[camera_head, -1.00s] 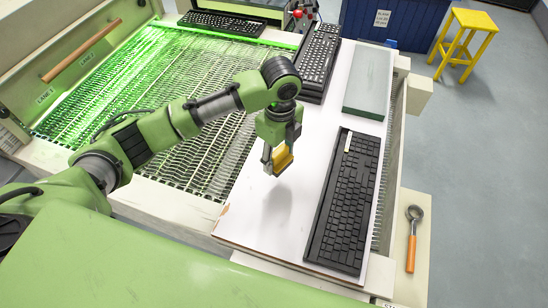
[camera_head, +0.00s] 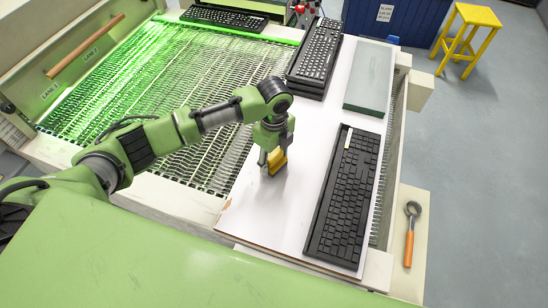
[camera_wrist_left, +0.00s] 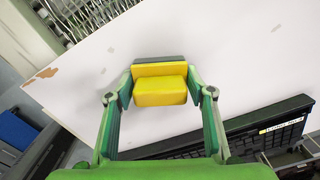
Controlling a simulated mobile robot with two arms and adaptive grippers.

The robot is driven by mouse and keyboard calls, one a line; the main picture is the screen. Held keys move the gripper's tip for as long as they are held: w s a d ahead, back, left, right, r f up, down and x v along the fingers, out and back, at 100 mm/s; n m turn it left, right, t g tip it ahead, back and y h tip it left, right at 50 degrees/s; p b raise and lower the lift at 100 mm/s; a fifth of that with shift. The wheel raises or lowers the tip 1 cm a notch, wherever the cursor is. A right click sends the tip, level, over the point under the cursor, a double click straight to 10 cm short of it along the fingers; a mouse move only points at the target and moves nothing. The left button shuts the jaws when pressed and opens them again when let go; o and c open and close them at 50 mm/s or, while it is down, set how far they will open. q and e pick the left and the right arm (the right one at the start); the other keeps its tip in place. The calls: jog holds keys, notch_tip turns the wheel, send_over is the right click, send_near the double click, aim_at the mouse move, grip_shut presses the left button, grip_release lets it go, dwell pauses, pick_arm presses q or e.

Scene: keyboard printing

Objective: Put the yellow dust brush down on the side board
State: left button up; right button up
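The yellow dust brush (camera_head: 278,161) is between the fingers of my left gripper (camera_head: 274,158), over the white side board (camera_head: 262,212). In the left wrist view the brush (camera_wrist_left: 160,88) shows a yellow block with a dark grey strip along its far edge. The left fingers (camera_wrist_left: 160,93) stand against its two ends, shut on it. The brush is at the board's surface or just above it; I cannot tell whether it touches. My right gripper is not in view.
A black keyboard (camera_head: 345,200) lies on the board to the right of the brush. A grey-green block (camera_head: 368,78) and stacked keyboards (camera_head: 316,58) are farther back. A green-lit slatted bed (camera_head: 170,90) lies left. The board's near left part is bare.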

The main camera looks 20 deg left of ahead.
aim_at(274, 154)
pick_arm(q)
jog(key=shift+o, duration=1.3)
jog(key=shift+r, duration=0.15)
jog(key=shift+r, duration=0.3)
notch_tip(274, 154, up, 11)
jog(key=shift+f+b, duration=0.2)
jog(key=shift+b, duration=0.95)
jog(key=shift+r, duration=0.45)
